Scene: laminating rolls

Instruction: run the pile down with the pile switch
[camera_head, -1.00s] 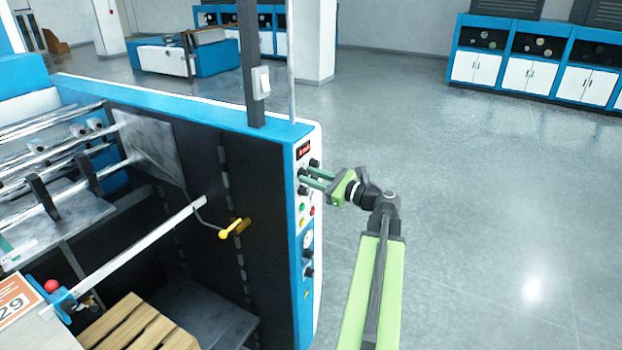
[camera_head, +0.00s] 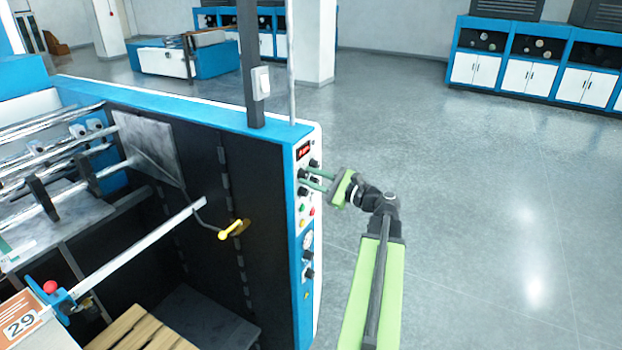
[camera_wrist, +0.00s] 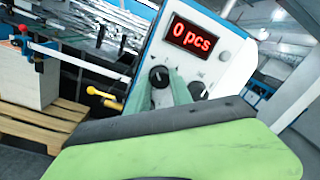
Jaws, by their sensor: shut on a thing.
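The control panel (camera_head: 306,215) is on the near end face of the blue and white machine. My gripper (camera_head: 308,179) reaches it from the right; in the wrist view my gripper (camera_wrist: 160,80) has its two green fingers on either side of a black rotary knob (camera_wrist: 159,76), below the red display (camera_wrist: 190,37) reading "0 pcs". The knob looks like the pile switch; its label cannot be read. The pile (camera_wrist: 32,82) of pale sheets stands on a wooden pallet (camera_wrist: 38,124).
A second black knob (camera_wrist: 197,90) sits close beside the right finger. A yellow-handled crank (camera_head: 233,229) sticks out inside the machine's open bay. More buttons and a gauge (camera_head: 308,241) are lower on the panel. The floor at right is clear.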

